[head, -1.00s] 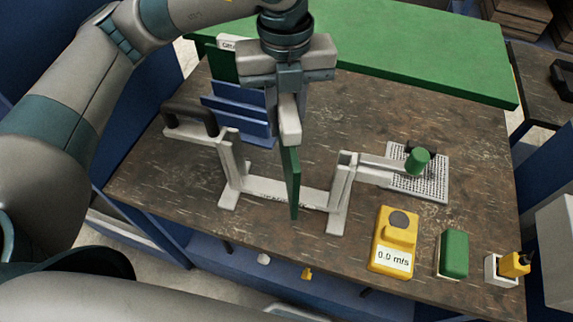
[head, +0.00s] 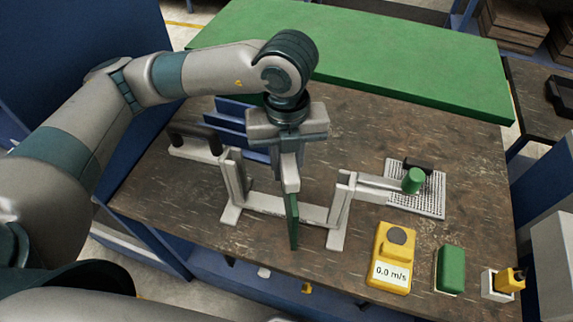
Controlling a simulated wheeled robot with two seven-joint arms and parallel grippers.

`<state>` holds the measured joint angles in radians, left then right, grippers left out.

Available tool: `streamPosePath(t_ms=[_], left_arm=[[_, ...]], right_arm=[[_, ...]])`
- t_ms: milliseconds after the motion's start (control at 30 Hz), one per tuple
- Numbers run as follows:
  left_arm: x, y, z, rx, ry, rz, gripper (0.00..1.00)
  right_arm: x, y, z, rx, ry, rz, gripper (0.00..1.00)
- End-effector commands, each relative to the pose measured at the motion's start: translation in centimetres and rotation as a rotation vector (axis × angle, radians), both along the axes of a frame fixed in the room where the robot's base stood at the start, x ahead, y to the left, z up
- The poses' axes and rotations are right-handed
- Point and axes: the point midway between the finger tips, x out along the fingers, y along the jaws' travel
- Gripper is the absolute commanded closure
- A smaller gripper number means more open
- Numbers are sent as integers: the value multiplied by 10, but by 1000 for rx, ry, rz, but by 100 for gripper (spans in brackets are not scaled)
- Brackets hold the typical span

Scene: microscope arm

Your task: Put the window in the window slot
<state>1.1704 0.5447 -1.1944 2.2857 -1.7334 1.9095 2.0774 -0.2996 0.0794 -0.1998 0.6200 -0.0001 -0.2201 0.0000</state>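The window, seen as a thin green panel (head: 293,228), hangs nearly upright and almost edge-on from my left gripper (head: 290,185). The gripper's fingers point down and are shut on the panel's top. The window slot appears to be the pale frame (head: 260,203) with two uprights and a low crossbar. The panel is between the uprights, closer to the right one, and hides part of the crossbar. Its lower edge shows below the crossbar in the head view; I cannot tell whether it touches the frame or table. My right gripper is not in view.
A blue slotted rack (head: 235,108) stands behind the frame. A green cylinder (head: 413,181) is on the perforated plate (head: 430,200). A yellow meter (head: 392,260), green block (head: 450,270) and yellow-and-white item (head: 503,284) stand at front right.

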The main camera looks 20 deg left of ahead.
Motion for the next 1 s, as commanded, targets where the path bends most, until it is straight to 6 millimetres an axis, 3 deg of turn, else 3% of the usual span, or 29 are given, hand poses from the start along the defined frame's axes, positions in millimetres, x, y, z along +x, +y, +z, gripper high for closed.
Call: streamPosePath(t_ms=[567,600,633,1000], left_arm=[[0,0,-14,0,-1,-1,100],[0,0,-13,0,-1,-1,69],[0,0,-13,0,-1,-1,62],[0,0,-12,0,-1,-1,60]], right_arm=[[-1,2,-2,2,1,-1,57],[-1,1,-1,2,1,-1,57],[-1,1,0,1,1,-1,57],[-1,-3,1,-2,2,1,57]])
